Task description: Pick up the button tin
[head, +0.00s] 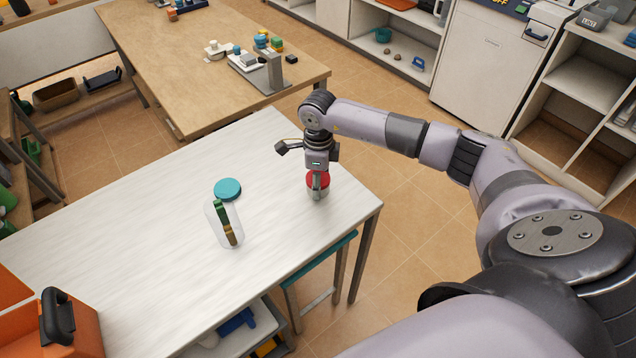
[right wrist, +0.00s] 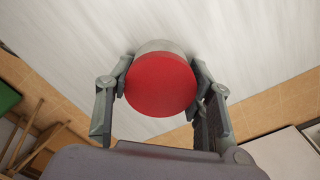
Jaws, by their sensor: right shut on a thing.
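The button tin (head: 314,181) is a small round tin with a red lid and a grey metal side. It is at the right end of the white table (head: 130,225) in the head view. In the right wrist view the tin (right wrist: 160,84) sits between the two fingers, red lid facing the camera. My right gripper (head: 317,188) comes down over it and is shut on its sides. I cannot tell whether the tin touches the tabletop. My left gripper is not in view.
A clear container (head: 224,222) with green and brown contents and a teal round lid (head: 228,189) are left of the tin. An orange toolbox (head: 70,325) is at the near left. A wooden table (head: 200,75) with blocks stands behind. A teal stool (head: 315,262) is by the front edge.

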